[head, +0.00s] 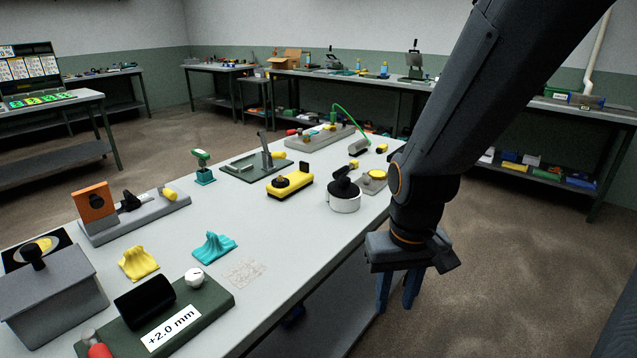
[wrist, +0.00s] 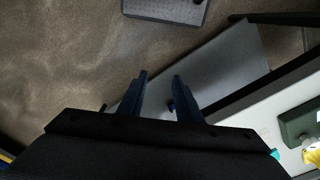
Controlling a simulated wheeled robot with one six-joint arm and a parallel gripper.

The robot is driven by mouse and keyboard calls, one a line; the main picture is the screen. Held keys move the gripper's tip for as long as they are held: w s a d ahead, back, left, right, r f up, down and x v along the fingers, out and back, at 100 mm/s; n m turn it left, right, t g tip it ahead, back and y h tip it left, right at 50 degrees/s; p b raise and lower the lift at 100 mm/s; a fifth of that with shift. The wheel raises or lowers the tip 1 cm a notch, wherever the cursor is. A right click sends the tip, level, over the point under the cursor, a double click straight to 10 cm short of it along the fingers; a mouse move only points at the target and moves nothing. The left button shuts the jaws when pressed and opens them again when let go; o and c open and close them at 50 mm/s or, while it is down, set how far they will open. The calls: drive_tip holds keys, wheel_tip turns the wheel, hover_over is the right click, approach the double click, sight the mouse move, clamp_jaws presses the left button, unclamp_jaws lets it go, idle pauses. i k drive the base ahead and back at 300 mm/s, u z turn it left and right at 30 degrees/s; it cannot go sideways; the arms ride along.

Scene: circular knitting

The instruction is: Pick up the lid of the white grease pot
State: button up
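A round white pot (head: 344,203) stands on the near workbench, close to its right edge in the head view. A black piece with a raised handle (head: 343,183) sits on top of it; I take it for the lid, but cannot tell for sure. My gripper (head: 398,305) hangs beyond the bench's right edge, in front of and to the right of the pot, fingers pointing down. In the wrist view the two blue fingers (wrist: 161,80) stand apart with nothing between them. The pot does not show clearly in the wrist view.
On the workbench (head: 300,262), a yellow device (head: 289,184) stands left of the pot and a round-topped piece (head: 374,180) right behind it. Teal cloth (head: 213,247) and a green block (head: 215,297) lie nearer. Below my gripper are a lower shelf (wrist: 215,70) and open floor.

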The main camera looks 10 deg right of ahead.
sight(344, 188)
drive_tip(key=u, duration=0.1)
drive_tip(key=i, duration=0.85)
drive_tip(key=z, duration=0.1)
